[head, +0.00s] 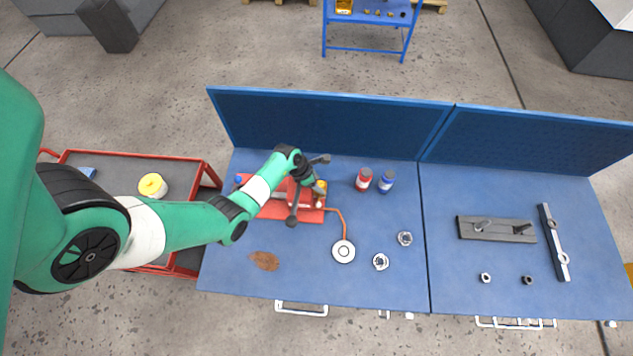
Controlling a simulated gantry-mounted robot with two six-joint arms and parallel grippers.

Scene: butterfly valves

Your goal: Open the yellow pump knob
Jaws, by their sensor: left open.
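The red pump assembly (270,209) sits at the back left of the blue workbench. A small yellow part (321,185), which looks like the pump knob, shows at the assembly's right end, partly covered by my gripper. My left gripper (307,190) is over this right end with its two dark fingers spread wide apart. The knob shows close to the gripper, but I cannot tell whether they touch. My arm hides part of the assembly, and the knob's turn position is too small to read. My right gripper is not in view.
A blue knob (239,179) is at the assembly's left end. An orange hose runs to a white round disc (343,251). Red (363,179) and blue (386,181) bottles stand to the right.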

